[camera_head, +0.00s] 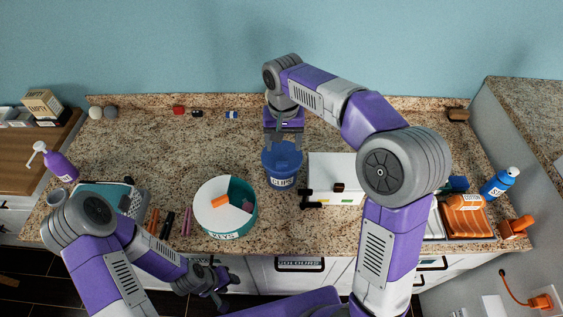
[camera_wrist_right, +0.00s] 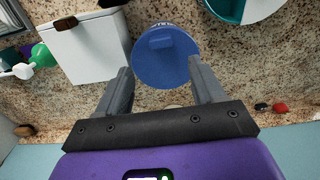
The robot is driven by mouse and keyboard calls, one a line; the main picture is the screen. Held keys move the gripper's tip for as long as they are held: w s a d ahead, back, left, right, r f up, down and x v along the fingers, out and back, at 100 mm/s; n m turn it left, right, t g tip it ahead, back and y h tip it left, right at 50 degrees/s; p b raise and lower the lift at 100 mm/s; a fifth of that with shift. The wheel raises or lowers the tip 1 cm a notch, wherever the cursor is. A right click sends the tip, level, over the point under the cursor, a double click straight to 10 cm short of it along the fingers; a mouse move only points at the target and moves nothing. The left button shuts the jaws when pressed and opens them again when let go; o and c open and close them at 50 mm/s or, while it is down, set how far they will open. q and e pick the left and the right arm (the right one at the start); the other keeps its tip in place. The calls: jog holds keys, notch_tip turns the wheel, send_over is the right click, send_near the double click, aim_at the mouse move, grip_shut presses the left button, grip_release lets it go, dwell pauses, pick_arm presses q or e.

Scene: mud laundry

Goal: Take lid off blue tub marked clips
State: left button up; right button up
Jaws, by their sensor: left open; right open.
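The blue tub (camera_head: 281,178) marked "CLIPS" stands upright on the granite counter. Its blue lid (camera_head: 283,157) is on top; in the right wrist view the lid (camera_wrist_right: 166,65) is round, with a raised grip. My right gripper (camera_head: 284,138) is open at the lid's far side. In the wrist view its fingertips (camera_wrist_right: 160,68) lie on either side of the lid's near part; I cannot tell whether they touch it. My left gripper (camera_head: 218,280) is open and empty, low in front of the counter.
A teal tub (camera_head: 228,222) marked "KEYS", half covered in white with an orange piece on top, stands left of the blue tub. A white box (camera_head: 330,170) stands close on its right. Markers (camera_head: 168,224) lie further left. The back left of the counter is mostly clear.

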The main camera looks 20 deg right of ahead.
aim_at(282, 163)
jog(key=f, duration=0.5)
jog(key=f+b, duration=0.1)
jog(key=f, duration=0.1)
jog(key=shift+s+a+f, duration=0.2)
jog(key=shift+s+a, duration=0.05)
jog(key=shift+s, duration=0.05)
jog(key=c, duration=1.1)
